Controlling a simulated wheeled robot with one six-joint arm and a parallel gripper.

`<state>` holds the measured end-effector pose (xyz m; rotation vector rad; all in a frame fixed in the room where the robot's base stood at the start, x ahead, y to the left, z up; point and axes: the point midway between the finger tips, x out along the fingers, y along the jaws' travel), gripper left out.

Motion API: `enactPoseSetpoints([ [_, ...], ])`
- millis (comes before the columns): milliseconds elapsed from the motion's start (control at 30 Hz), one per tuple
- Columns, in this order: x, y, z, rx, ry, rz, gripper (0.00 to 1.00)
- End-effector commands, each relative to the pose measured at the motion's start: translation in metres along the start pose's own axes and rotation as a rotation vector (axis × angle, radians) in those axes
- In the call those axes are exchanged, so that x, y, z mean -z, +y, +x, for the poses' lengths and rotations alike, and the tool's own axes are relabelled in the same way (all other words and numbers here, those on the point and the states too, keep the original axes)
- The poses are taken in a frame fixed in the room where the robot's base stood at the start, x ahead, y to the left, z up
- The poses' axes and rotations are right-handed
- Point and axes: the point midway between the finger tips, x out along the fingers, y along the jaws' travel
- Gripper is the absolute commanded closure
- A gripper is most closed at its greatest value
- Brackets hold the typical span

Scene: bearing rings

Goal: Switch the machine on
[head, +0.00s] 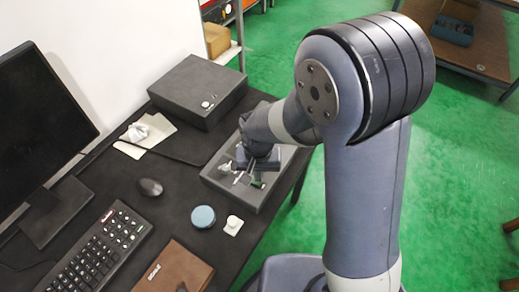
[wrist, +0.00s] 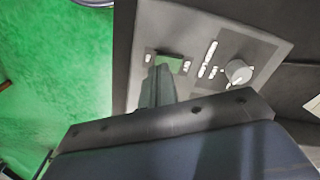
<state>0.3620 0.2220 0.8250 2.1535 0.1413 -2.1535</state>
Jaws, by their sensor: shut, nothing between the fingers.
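The green switch also shows in the head view (head: 258,184). My gripper (head: 249,178) is shut and empty, pointing down over the panel. In the wrist view its fingers (wrist: 160,78) overlap the lower left of the green switch; I cannot tell whether they touch it.
A second dark box (head: 195,88) stands at the back. A mouse (head: 150,187), keyboard (head: 95,250), monitor (head: 40,110), blue round tin (head: 203,217), small white item (head: 233,225) and brown book (head: 175,268) lie to the left and front. Crumpled paper (head: 137,132) is behind.

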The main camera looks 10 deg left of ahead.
Motion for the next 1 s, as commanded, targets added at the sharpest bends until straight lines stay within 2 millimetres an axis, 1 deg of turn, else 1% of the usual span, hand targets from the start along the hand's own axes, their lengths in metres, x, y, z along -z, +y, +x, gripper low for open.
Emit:
enactPoseSetpoints([
  [1000, 0.000, 0.000, 0.015, 0.000, 0.000, 0.000, 1.00],
])
